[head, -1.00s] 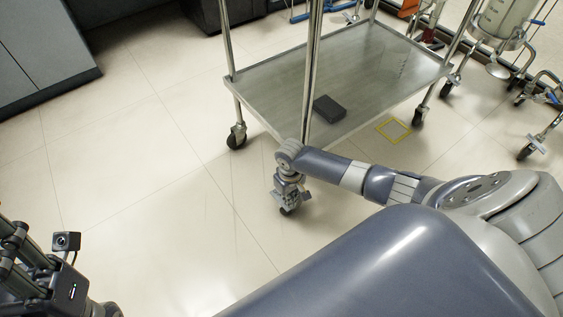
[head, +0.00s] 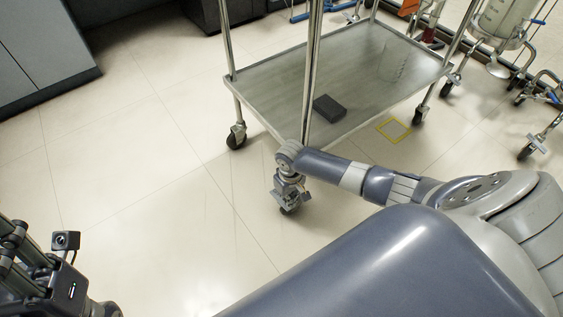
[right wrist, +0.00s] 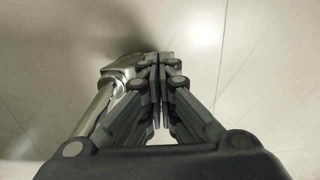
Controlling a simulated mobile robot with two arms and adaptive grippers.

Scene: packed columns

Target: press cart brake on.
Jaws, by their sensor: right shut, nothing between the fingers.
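The steel cart (head: 270,85) stands in the middle of the head view on caster wheels. Its near corner post comes down behind my right wrist. My right gripper (head: 288,207) is at the near caster, pointing down, and hides most of it, including any brake pedal. In the right wrist view my right gripper (right wrist: 160,62) is shut and empty, with its tips beside a metal caster part (right wrist: 120,72). I cannot tell whether they touch. My left gripper (head: 14,262) is cut off at the lower left edge, and its fingertips do not show.
A dark box (head: 329,108) lies on the cart's lower shelf. The cart's left caster (head: 236,137) stands on pale floor tiles. A grey cabinet (head: 45,45) is at the upper left, wheeled equipment (head: 500,30) at the upper right. The floor left of the cart is clear.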

